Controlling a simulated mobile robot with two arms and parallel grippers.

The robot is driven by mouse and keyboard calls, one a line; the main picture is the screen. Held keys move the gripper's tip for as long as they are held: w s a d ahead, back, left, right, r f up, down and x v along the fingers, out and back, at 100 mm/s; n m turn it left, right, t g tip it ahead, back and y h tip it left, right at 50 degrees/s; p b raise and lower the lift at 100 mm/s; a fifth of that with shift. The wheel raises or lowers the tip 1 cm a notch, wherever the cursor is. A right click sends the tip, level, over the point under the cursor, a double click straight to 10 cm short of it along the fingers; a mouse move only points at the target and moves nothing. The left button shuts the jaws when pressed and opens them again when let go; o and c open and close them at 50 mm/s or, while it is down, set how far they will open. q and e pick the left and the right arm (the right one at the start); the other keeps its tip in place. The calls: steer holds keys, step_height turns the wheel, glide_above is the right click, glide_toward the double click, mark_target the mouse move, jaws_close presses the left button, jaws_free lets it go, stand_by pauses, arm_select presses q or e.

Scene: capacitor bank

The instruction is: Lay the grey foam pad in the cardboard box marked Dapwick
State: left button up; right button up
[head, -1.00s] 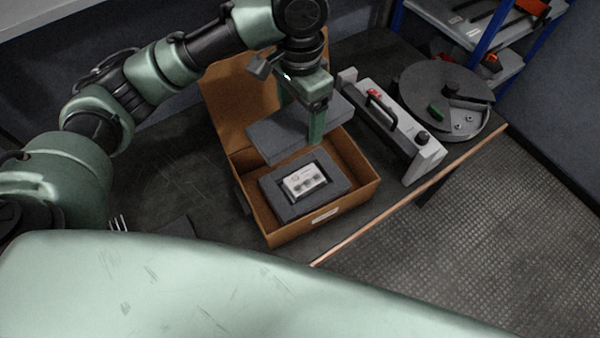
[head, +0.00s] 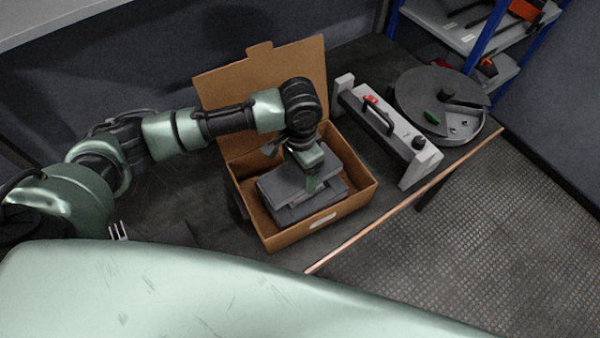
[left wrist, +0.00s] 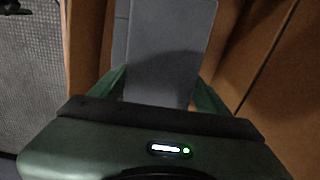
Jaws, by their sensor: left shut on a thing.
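The open cardboard box (head: 350,206) stands on the dark bench with its lid flap raised at the back. A small pale label is on its front wall, too small to read. My left gripper (head: 308,184) is inside the box opening, pointing down, shut on the grey foam pad (head: 279,188). The pad lies over another grey foam piece (head: 308,214) in the box and hides the small white device there. Whether the two touch, I cannot tell. In the left wrist view the pad (left wrist: 170,45) sits between the fingers, beside the brown box wall (left wrist: 265,60). My right gripper is not in view.
A grey panel with a red-and-black handle (head: 385,125) stands just right of the box. A round grey tray (head: 415,95) lies beyond it. Blue-framed shelves (head: 475,45) are at the back right. The bench left of the box is mostly clear.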

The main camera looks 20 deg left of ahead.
mark_target(300, 172)
arm_select(q)
steer(key=shift+f, duration=1)
steer(key=shift+f, duration=0.1)
steer(key=o, duration=1.3)
step_height(300, 172, up, 12)
steer(key=shift+r+b, duration=0.15)
steer(key=shift+b, duration=0.2)
